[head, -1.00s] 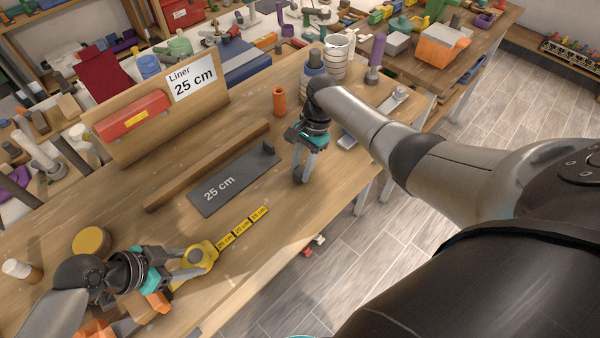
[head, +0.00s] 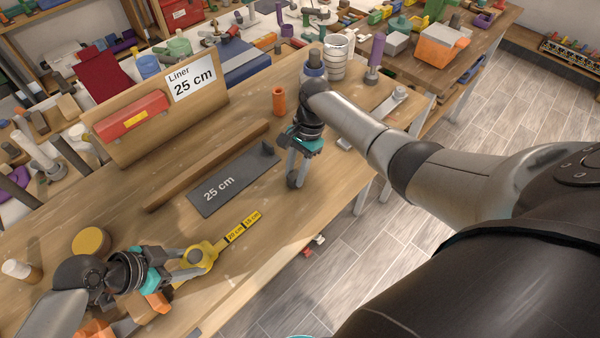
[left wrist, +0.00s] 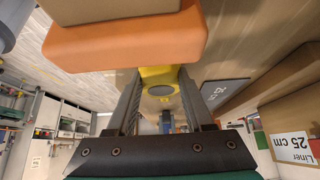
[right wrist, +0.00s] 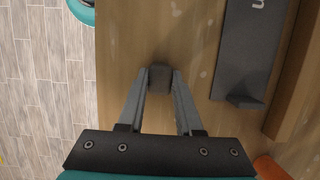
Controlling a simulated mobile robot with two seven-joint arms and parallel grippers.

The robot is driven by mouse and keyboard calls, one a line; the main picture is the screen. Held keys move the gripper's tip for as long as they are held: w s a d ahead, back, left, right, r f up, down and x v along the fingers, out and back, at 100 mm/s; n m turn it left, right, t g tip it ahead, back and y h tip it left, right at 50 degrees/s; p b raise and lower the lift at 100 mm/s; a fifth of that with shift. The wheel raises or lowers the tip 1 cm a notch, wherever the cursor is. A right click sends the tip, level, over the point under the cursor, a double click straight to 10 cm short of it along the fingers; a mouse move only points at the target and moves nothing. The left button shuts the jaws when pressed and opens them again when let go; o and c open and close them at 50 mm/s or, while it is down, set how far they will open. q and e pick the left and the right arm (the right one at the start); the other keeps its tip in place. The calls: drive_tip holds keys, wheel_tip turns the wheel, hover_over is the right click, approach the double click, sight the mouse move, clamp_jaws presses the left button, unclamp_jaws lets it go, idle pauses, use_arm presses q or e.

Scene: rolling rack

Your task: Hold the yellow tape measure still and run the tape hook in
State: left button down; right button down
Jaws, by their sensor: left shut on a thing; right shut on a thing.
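The yellow tape measure (head: 200,254) lies near the table's front edge in the head view. My left gripper (head: 190,262) is shut on its body. The body also shows between the fingers in the left wrist view (left wrist: 158,76). A yellow tape strip (head: 243,226) with black length labels runs from it up and right. My right gripper (head: 293,180) is shut on a small dark grey block (right wrist: 158,77), low over the table beyond the strip's visible end. The block looks like the tape hook; I cannot see how it joins the strip.
A dark grey plate (head: 225,190) marked 25 cm lies behind the strip, with a wooden bar (head: 205,168) behind it. A board (head: 150,125) carries a red block and a "Liner 25 cm" label. An orange cylinder (head: 278,100) stands near the right arm. The front table edge is close.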

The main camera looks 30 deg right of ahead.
drive_tip(key=shift+s+a, duration=1.05)
drive_tip(key=shift+a, duration=2.6)
drive_tip(key=shift+s+a, duration=1.1)
drive_tip(key=shift+a, duration=2.6)
drive_tip(key=shift+s+a, duration=1.05)
drive_tip(key=shift+a, duration=2.6)
drive_tip(key=c, duration=0.5)
unclamp_jaws()
drive_tip(key=shift+d+r, duration=0.1)
drive_tip(key=shift+r, duration=0.05)
drive_tip(key=v, duration=1.1)
drive_tip(key=shift+r, duration=0.4)
